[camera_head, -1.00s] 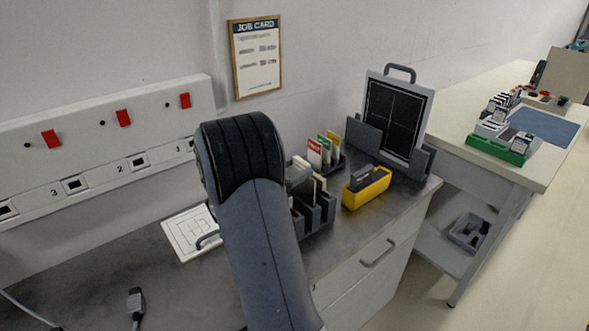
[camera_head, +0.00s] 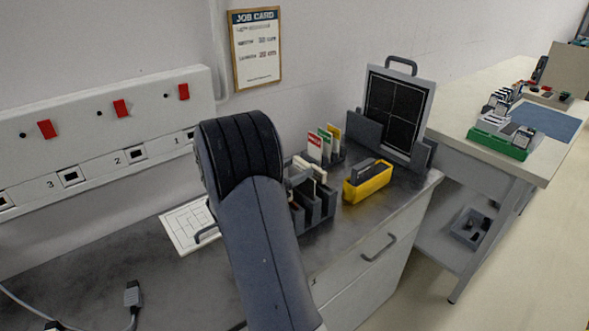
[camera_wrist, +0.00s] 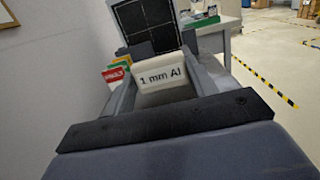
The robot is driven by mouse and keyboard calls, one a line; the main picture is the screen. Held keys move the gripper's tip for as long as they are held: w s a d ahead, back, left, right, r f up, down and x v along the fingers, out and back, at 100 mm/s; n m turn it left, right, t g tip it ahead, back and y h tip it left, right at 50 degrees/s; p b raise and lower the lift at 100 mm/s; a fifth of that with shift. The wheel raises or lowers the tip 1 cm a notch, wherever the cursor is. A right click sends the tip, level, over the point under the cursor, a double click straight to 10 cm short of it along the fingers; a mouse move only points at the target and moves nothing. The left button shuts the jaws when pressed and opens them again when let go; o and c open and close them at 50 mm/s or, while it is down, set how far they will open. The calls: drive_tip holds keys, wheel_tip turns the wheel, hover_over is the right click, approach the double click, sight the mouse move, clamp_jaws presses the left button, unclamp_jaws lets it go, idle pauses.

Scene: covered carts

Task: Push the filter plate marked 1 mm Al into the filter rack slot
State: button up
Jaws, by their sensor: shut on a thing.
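The white plate marked 1 mm Al (camera_wrist: 162,78) faces the wrist camera, its label upright and readable. My gripper (camera_wrist: 165,86) is shut on it, with a grey finger at each side. In the head view my arm hides most of the gripper, and pale plate edges (camera_head: 309,166) show just right of the arm. The dark grey slotted filter rack (camera_head: 318,210) stands on the bench below them, its left part hidden behind my arm. I cannot tell whether the held plate's lower edge is inside a slot.
Behind the rack, a dark holder bears red (camera_head: 314,147), green and yellow cards. A yellow bin (camera_head: 368,187) with a grey block stands to the right, before a framed black panel (camera_head: 395,110). A white grid sheet (camera_head: 188,226) lies left. Bench front edge is close.

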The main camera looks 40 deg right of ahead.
drive_tip(key=shift+f+b, duration=0.75)
drive_tip(key=shift+f, duration=0.4)
drive_tip(key=o, duration=1.2)
drive_tip(key=a, duration=0.3)
drive_tip(key=a+b, duration=0.1)
drive_tip(key=a, duration=0.3)
drive_tip(key=w+a, duration=0.1)
drive_tip(key=a, duration=0.2)
drive_tip(key=shift+w+a+f, duration=0.1)
drive_tip(key=shift+a+f, duration=0.2)
drive_tip(key=shift+a, duration=0.05)
drive_tip(key=d, duration=0.3)
drive_tip(key=d+r+p, duration=0.1)
drive_tip(key=d, duration=0.3)
drive_tip(key=s+d, duration=0.1)
drive_tip(key=d, duration=0.3)
drive_tip(key=shift+s+r+p, duration=0.1)
drive_tip(key=shift+r+p, duration=0.05)
drive_tip(key=shift+p, duration=0.15)
drive_tip(key=shift+a+r, duration=0.15)
drive_tip(key=shift+r, duration=0.05)
